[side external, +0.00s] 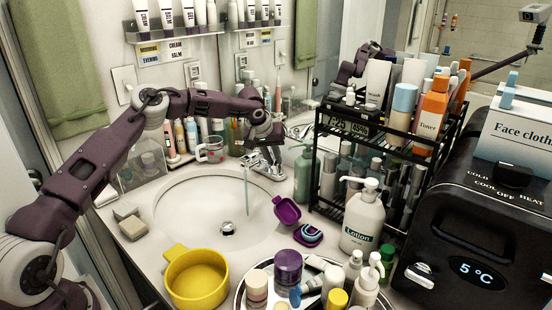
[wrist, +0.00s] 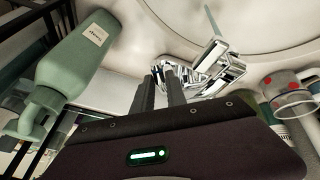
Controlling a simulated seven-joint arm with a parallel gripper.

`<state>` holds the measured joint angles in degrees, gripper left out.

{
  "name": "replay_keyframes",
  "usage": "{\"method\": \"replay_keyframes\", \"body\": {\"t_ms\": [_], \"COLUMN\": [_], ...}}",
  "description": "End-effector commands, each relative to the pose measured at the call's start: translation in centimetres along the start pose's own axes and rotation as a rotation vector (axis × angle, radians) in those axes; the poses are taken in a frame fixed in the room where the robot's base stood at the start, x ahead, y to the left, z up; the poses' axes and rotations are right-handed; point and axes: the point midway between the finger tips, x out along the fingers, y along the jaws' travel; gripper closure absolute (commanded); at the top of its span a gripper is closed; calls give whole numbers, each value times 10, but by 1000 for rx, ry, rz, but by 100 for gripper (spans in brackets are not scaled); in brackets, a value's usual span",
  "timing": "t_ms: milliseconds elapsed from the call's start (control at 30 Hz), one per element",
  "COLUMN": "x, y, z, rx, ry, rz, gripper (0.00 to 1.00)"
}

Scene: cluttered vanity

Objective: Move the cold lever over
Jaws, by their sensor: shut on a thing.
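The chrome faucet (side external: 265,168) stands at the back rim of the sink, and a thin stream of water falls from its spout. In the wrist view the faucet (wrist: 212,68) lies just beyond my fingers, its spout pointing over the basin. My gripper (side external: 265,143) reaches down over the faucet from behind. In the wrist view my gripper (wrist: 161,75) has its two dark fingers close together on the chrome lever part (wrist: 170,70) at the faucet's back. The fingers hide much of the lever, and I cannot read any cold marking on it.
A green pump bottle (side external: 304,172) stands close right of the faucet; it fills the wrist view's left side (wrist: 85,55). A clear cup with red marks (side external: 211,150) stands left. The black rack (side external: 318,203) is farther right. The sink basin (side external: 190,205) is open in front.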

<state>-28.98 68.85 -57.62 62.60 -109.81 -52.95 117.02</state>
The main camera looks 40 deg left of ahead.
Motion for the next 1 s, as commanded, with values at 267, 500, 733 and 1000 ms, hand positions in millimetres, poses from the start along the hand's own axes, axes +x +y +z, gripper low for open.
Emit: {"method": "replay_keyframes", "body": {"t_ms": [267,500,733,1000], "x": [0,0,0,0], "y": [-3,-3,-3,-3], "z": [0,0,0,0], "rx": [48,52,51,51], "ry": [-11,-12,-12,-12], "rz": [20,21,21,21], "gripper": [100,100,65,61]}}
